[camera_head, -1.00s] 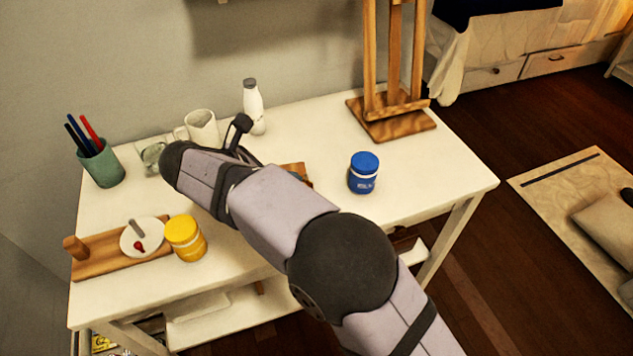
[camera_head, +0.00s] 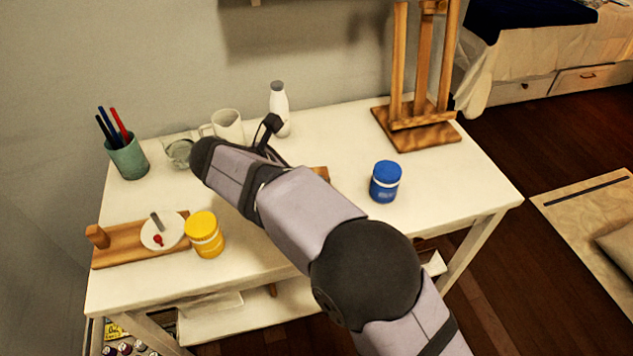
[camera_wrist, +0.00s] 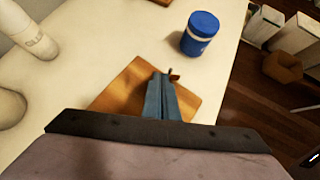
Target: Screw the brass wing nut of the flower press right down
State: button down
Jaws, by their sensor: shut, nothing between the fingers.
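The flower press shows in the wrist view as a square wooden board (camera_wrist: 122,92) lying on the white table. My gripper (camera_wrist: 161,78) is over the board, its two blue-grey fingers close together, shut and empty. A small brownish piece (camera_wrist: 174,74), possibly the brass wing nut, shows right beside the fingertips. I cannot tell whether they touch it. The fingers and the wrist's dark edge hide much of the board. In the head view my arm covers the gripper and most of the press; only a wooden edge (camera_head: 321,173) shows.
A blue-lidded jar (camera_head: 385,182) stands right of the press. A yellow jar (camera_head: 204,234), a wooden board with a white dish (camera_head: 163,230), a pen cup (camera_head: 128,158), a mug (camera_head: 228,125), a white bottle (camera_head: 280,110) and an easel (camera_head: 416,130) surround it. The front right of the table is clear.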

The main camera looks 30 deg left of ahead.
jog(key=shift+w+d, duration=0.25)
jog(key=shift+w, duration=0.15)
